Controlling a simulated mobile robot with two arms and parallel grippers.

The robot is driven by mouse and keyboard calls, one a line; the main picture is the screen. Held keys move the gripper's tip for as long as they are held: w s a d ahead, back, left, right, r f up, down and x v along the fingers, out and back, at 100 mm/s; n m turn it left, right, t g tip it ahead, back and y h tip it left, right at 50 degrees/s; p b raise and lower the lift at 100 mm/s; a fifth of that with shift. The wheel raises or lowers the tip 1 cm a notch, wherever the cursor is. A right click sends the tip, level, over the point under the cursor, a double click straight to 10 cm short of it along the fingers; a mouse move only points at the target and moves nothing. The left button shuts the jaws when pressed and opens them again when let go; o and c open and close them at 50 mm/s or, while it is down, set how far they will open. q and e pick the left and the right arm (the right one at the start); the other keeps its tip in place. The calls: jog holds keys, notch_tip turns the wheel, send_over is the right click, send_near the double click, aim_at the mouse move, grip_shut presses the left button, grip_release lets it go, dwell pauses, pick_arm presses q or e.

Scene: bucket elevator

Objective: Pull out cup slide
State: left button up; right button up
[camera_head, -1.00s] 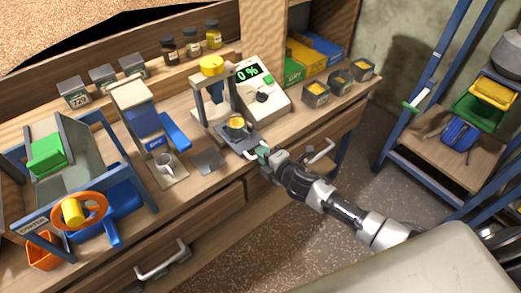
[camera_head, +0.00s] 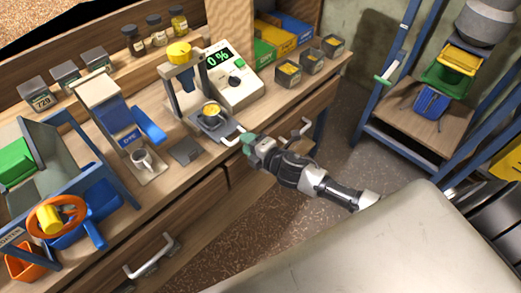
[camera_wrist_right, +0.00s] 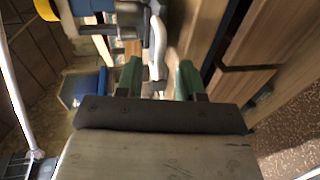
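The cup slide (camera_head: 208,128) is a grey tray under the press with the yellow knob (camera_head: 179,52). A cup with yellow contents (camera_head: 211,110) stands on it. Its pale handle (camera_head: 232,139) sticks out toward the bench front. My right gripper (camera_head: 249,142), with green fingertips, is at the handle's outer end. In the right wrist view, the fingers (camera_wrist_right: 158,80) are apart, and the handle (camera_wrist_right: 157,48) reaches in between them with gaps on both sides. My left gripper is not in view.
A display box reading 0 % (camera_head: 232,78) stands right of the press. Drawers with handles (camera_head: 150,256) are below the bench edge. A blue rack (camera_head: 400,100) stands at right.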

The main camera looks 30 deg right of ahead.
jog(key=v, duration=0.7)
jog(key=shift+s+b, duration=0.2)
jog(key=shift+b, duration=0.15)
jog(key=shift+d, duration=0.1)
jog(key=s+d+f+m+g+h, duration=0.2)
jog(key=s+f+m, duration=0.2)
jog(key=f, duration=0.6)
jog(key=s+d+f+m+g+h, duration=0.1)
jog(key=s+d+f+m+g, duration=0.2)
jog(key=f, duration=0.6)
jog(key=s+d+f+m+g+h, duration=0.15)
jog(key=s+f+m, duration=0.35)
jog(key=f, duration=0.5)
jog(key=s+a+f+m+g, duration=0.1)
jog(key=s+f, duration=0.3)
jog(key=s, duration=0.5)
jog(key=s+a+f+m+g, duration=0.2)
jog(key=s+f+m+g, duration=0.1)
jog(key=s, duration=0.5)
jog(key=s+a+f+m+g, duration=0.2)
jog(key=s+f, duration=0.4)
jog(key=s, duration=0.3)
jog(key=shift+s+f+m+g+h, duration=0.35)
jog(key=shift+m+g, duration=0.1)
jog(key=shift+m, duration=0.35)
